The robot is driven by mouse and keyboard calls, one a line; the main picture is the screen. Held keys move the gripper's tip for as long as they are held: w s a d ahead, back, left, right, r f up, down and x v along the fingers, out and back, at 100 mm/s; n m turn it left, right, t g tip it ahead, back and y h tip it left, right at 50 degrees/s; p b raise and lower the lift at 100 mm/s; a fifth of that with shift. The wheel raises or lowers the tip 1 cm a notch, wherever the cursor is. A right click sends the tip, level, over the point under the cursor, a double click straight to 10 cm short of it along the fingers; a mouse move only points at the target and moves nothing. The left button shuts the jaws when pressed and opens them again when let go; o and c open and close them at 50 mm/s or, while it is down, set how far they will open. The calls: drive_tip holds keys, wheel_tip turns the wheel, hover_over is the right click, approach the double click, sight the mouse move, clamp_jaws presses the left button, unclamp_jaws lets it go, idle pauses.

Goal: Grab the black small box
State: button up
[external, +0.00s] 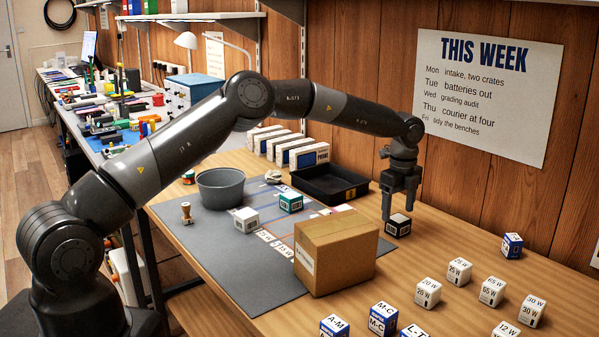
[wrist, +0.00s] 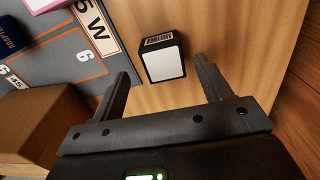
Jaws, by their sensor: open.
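The black small box (external: 398,225) sits on the wooden bench, right of the large cardboard box and near the wood-panelled wall. It has a white label and a barcode, seen in the wrist view (wrist: 163,58). My gripper (external: 397,210) points down over it in the external view. In the wrist view my gripper (wrist: 165,82) is open, with one finger on each side of the black box's near end. The box lies mostly beyond the fingertips, and I see no finger touching it.
A cardboard box (external: 336,255) stands on the grey mat (external: 200,235) to the left. A black tray (external: 330,196) lies behind it against the wall side. Several white wattage boxes (external: 428,292) and a blue-white box (external: 512,245) stand right. Bare wood surrounds the black box.

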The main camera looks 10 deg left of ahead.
sight(399, 218)
drive_tip(key=f, duration=0.4)
drive_tip(key=shift+w+d+f, duration=0.1)
drive_tip(key=shift+d+f, duration=0.1)
drive_tip(key=shift+f, duration=0.2)
drive_tip(key=c, duration=1.1)
